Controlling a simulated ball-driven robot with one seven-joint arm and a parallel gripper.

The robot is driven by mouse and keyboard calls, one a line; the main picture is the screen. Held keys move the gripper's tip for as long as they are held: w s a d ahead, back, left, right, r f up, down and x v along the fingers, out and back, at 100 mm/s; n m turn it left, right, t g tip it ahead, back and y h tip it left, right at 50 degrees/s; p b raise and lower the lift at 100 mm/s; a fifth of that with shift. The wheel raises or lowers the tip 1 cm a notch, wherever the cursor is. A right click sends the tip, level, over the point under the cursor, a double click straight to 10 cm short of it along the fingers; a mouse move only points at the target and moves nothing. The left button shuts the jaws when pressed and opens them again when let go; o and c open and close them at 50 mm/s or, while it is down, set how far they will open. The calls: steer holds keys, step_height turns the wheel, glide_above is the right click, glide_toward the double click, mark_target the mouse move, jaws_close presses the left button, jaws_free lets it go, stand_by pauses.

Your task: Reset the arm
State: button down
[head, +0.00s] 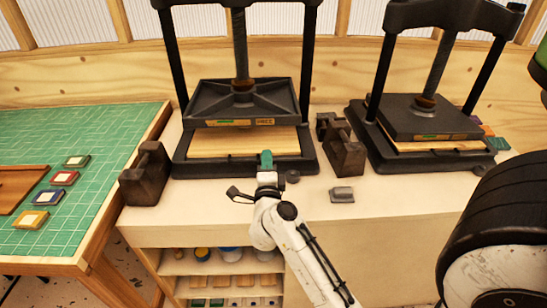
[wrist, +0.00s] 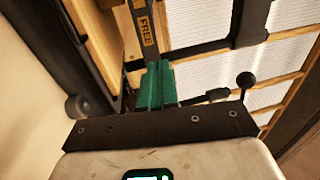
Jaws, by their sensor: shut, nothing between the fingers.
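My gripper (head: 266,158), with green fingertips, is at the end of my white arm, in front of the left press (head: 245,112) in the head view. In the wrist view the green fingers (wrist: 154,85) are together with nothing between them. The press has a black frame, a raised dark plate with a "FREE" label (wrist: 148,32), and a pale wooden board (head: 220,143) beneath it. The fingertips overlap the press's front edge in the head view; I cannot tell whether they touch it.
A second press (head: 425,125) stands at the right. Dark iron weights (head: 147,175) flank the left press. A small grey block (head: 342,194) lies on the pale bench. A green cutting mat (head: 75,130) with small coloured pads is at the left. Shelves (head: 225,268) lie below the bench.

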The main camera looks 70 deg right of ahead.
steer(key=shift+s+a+r, duration=0.3)
steer(key=shift+s+a, duration=0.1)
steer(key=shift+s, duration=0.25)
steer(key=shift+s+a+r, duration=0.3)
steer(key=shift+s+a, duration=0.05)
steer(key=shift+s, duration=0.25)
